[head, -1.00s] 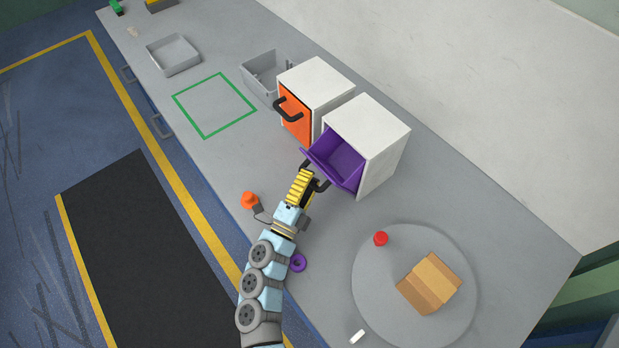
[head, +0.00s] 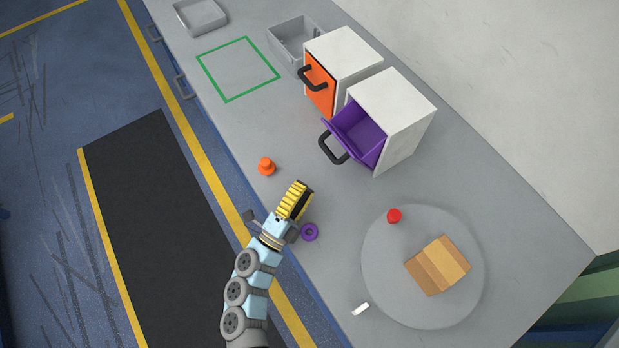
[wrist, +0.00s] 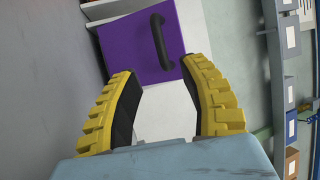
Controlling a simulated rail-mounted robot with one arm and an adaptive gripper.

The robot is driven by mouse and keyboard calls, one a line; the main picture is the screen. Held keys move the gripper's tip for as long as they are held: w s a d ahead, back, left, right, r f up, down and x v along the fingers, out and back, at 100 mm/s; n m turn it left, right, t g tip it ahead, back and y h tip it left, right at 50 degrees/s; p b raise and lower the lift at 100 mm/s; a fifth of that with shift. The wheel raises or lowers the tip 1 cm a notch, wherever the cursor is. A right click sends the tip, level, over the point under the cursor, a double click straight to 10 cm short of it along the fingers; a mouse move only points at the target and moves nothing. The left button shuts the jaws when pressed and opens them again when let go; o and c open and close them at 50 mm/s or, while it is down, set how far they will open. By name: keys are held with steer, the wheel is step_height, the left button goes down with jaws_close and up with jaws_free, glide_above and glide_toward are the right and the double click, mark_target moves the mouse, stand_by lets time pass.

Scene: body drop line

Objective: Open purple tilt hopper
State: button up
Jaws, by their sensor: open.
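The purple tilt hopper (head: 360,135) stands tilted out of its white cabinet (head: 398,105), and its inside shows from above in the head view. Its black handle (head: 333,149) is on the front face. In the wrist view the purple front (wrist: 140,45) and the black handle (wrist: 163,41) lie ahead, beyond the fingers. My gripper (head: 298,196) is open and empty over the counter, in front of and below the hopper in the head view. It is apart from the handle.
A closed orange hopper (head: 319,86) is beside the purple one. An orange knobbed piece (head: 266,166) and a purple ring (head: 309,232) lie near my gripper. A round grey disc (head: 400,300) carries a cardboard box (head: 438,265) and a red piece (head: 394,216). Grey trays stand farther back.

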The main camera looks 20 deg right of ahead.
mark_target(325, 148)
steer(key=c, duration=0.6)
steer(key=shift+a, duration=0.1)
jaws_close()
steer(key=shift+w+a+f+n+g+h, duration=0.3)
steer(key=shift+w+a+n+g+h, duration=0.35)
steer(key=shift+n+g, duration=0.4)
steer(key=shift+w+a+f+n+g+h, duration=0.25)
steer(key=shift+a+n+g, duration=0.3)
steer(key=shift+g, duration=0.3)
steer(key=a+n+g, duration=0.1)
steer(key=a+n, duration=0.1)
steer(key=w+a+r+n+g, duration=0.1)
steer(key=a+n, duration=0.1)
steer(key=a+r+n+g+h, duration=0.1)
steer(key=a+n, duration=0.2)
steer(key=shift+w+g+b, duration=0.15)
steer(key=shift+g+b, duration=0.25)
steer(key=shift+n+g, duration=0.3)
steer(key=shift+n, duration=0.4)
steer(key=x, duration=0.6)
steer(key=r+x, duration=0.1)
steer(key=x, duration=1.2)
steer(key=shift+a+r, duration=0.1)
steer(key=shift+r, duration=0.05)
